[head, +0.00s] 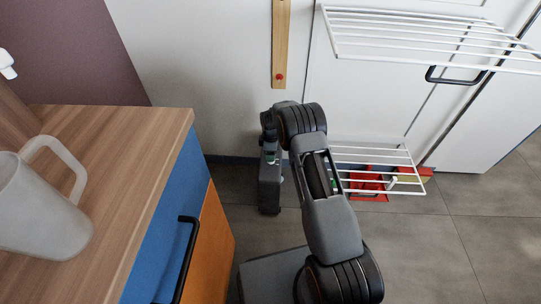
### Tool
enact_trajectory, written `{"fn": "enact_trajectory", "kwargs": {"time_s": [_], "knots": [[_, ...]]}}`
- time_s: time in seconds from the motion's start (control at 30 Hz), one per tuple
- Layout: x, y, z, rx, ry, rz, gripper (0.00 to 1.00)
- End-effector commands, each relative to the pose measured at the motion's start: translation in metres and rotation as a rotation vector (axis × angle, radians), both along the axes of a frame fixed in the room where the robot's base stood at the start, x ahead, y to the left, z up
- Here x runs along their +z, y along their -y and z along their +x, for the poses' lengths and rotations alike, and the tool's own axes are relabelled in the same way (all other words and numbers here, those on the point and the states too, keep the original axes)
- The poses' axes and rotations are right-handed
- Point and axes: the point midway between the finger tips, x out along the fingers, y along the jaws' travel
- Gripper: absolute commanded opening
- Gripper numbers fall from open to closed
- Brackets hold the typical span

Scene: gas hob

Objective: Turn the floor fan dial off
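No floor fan and no dial show in the head view. My arm rises through the middle of the picture, bends at the top, and a dark grey link hangs down left of it. I see no gripper fingers, so I cannot tell where my gripper is relative to any dial.
A wooden counter (140,150) with a frosted jug (40,210) stands at left, above a blue drawer front (165,235) with a black handle (187,260). Grey floor (430,250) is clear at lower right.

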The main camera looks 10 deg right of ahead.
Motion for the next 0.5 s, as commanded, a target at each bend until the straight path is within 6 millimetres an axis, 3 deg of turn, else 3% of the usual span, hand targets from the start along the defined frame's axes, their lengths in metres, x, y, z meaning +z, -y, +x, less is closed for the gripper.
{"fn": "enact_trajectory", "kwargs": {"time_s": [0.03,0.2,0.5], "knots": [[0.016,0.0,0.001,0.0,0.003,0.0,0.63],[0.051,0.0,0.0,0.001,0.003,0.0,0.63],[0.091,0.0,0.0,0.001,0.001,0.0,0.63]]}}
